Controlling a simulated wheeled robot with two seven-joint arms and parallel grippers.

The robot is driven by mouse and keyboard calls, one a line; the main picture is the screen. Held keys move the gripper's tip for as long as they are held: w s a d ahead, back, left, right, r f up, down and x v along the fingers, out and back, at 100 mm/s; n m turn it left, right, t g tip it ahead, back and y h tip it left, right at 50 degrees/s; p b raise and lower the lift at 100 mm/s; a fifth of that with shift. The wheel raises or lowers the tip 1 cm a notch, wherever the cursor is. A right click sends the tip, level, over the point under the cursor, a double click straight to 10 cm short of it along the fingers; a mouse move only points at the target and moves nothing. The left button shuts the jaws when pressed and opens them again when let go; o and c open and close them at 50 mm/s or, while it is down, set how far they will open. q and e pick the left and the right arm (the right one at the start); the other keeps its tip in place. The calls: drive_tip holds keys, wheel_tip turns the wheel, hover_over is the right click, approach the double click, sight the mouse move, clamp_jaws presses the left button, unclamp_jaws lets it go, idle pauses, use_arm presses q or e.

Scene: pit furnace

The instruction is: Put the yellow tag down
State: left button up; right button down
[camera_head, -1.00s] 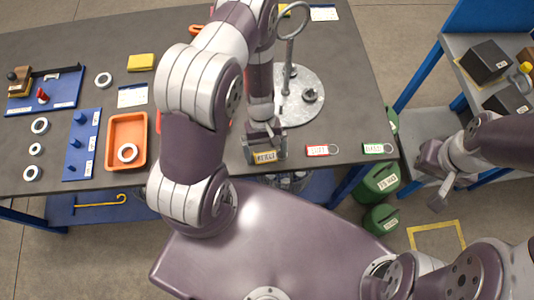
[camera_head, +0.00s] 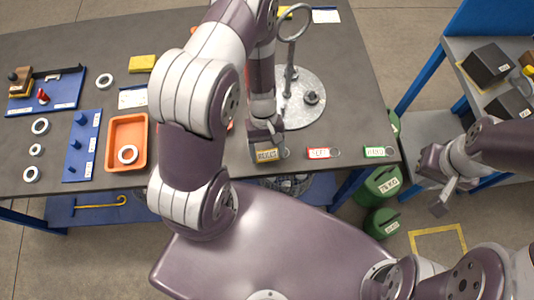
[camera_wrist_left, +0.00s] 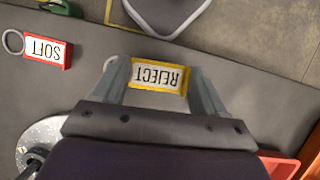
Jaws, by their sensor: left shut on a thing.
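The yellow tag (camera_head: 267,155), marked REJECT, is near the front edge of the dark table, with a ring at its right. It shows between my left fingertips in the left wrist view (camera_wrist_left: 159,77). My left gripper (camera_head: 266,143) is shut on the tag's two ends, at or just above the tabletop; I cannot tell if the tag touches it. My right gripper (camera_head: 443,195) hangs off to the right, by the grey shelf; its finger gap is unclear.
A red tag (camera_head: 318,153) and a green tag (camera_head: 375,152) lie to the right along the front edge. A round metal stand (camera_head: 300,110) is just behind. An orange tray (camera_head: 112,164) is further left. Green canisters (camera_head: 381,183) stand beyond the table's right end.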

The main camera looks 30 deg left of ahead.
use_arm(q)
drive_tip(key=s+d+r+b, duration=0.1)
drive_tip(key=d+r+b, duration=0.1)
drive_tip(key=d+r, duration=0.8)
drive_tip(key=w+a+f+n+t+b, duration=0.1)
drive_tip(key=w+a+n+t+b, duration=0.1)
drive_tip(key=w+a+n, duration=0.35)
drive_tip(key=w+a+n+t+h+b, duration=0.1)
drive_tip(key=w+a+n+t+b, duration=0.1)
drive_tip(key=a+n, duration=0.55)
drive_tip(key=w+a+f+n+t+b, duration=0.15)
drive_tip(key=w+a+n, duration=0.25)
drive_tip(key=a, duration=0.4)
drive_tip(key=shift+t, duration=0.35)
drive_tip(key=s+a+f, duration=0.1)
drive_tip(key=a+f, duration=0.1)
drive_tip(key=a, duration=0.1)
drive_tip(key=s+a+f, duration=0.1)
drive_tip(key=a+f, duration=0.1)
drive_tip(key=a, duration=0.2)
drive_tip(key=s+a+f, duration=0.1)
drive_tip(key=a+f, duration=0.1)
drive_tip(key=a, duration=0.1)
drive_tip(key=shift+a+p, duration=0.4)
wheel_tip(320, 180, down, 4)
drive_tip(key=shift+s+a+f, duration=0.1)
drive_tip(key=shift+s, duration=0.05)
drive_tip(key=shift+a, duration=0.1)
